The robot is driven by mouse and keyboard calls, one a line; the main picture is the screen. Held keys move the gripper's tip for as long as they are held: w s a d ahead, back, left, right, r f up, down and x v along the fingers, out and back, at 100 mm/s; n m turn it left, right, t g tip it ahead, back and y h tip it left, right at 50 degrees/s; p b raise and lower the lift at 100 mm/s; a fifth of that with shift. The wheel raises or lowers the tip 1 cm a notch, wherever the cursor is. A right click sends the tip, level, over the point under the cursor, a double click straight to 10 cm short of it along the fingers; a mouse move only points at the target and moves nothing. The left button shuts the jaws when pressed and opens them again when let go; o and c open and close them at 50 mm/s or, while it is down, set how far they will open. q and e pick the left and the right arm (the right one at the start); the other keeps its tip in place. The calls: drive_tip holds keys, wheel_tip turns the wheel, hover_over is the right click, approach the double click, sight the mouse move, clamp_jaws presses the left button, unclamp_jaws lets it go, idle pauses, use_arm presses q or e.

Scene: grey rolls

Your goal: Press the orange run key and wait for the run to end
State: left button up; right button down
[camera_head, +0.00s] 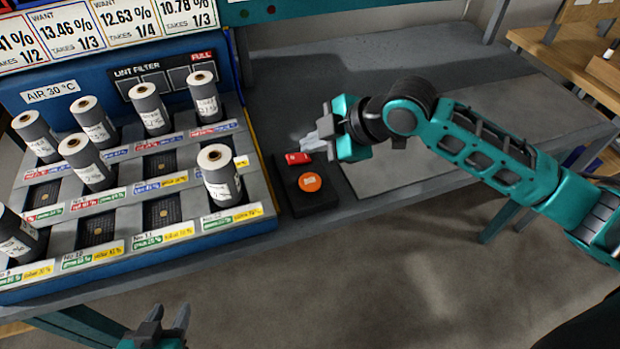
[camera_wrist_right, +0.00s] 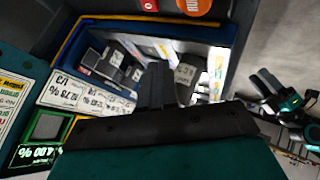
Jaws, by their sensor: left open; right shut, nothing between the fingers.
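The orange run key (camera_head: 310,182) is a round button on a small black panel (camera_head: 320,202) at the right of the blue rack. It also shows at the top edge of the right wrist view (camera_wrist_right: 197,7). My right gripper (camera_head: 305,143) is shut and empty; it is above the back end of the panel, near the red key (camera_head: 298,158), and apart from the orange key in the picture. Its closed fingers also show in the right wrist view (camera_wrist_right: 157,85). My left gripper (camera_head: 168,322) is open and empty at the bottom edge, in front of the bench.
The blue rack (camera_head: 255,222) holds several grey rolls (camera_head: 220,175) in labelled places; some places are empty. Signs with percentages (camera_head: 125,22) stand behind it. The grey bench (camera_head: 400,60) is mostly clear to the right. A wooden table (camera_head: 570,55) stands at the far right.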

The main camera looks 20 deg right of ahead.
drive_tip(key=b, duration=0.3)
hover_over(314, 183)
wheel_tip(314, 183, down, 5)
drive_tip(key=shift+r, duration=0.2)
drive_tip(key=shift+f, duration=1.1)
idle(0.6)
drive_tip(key=shift+f, duration=0.4)
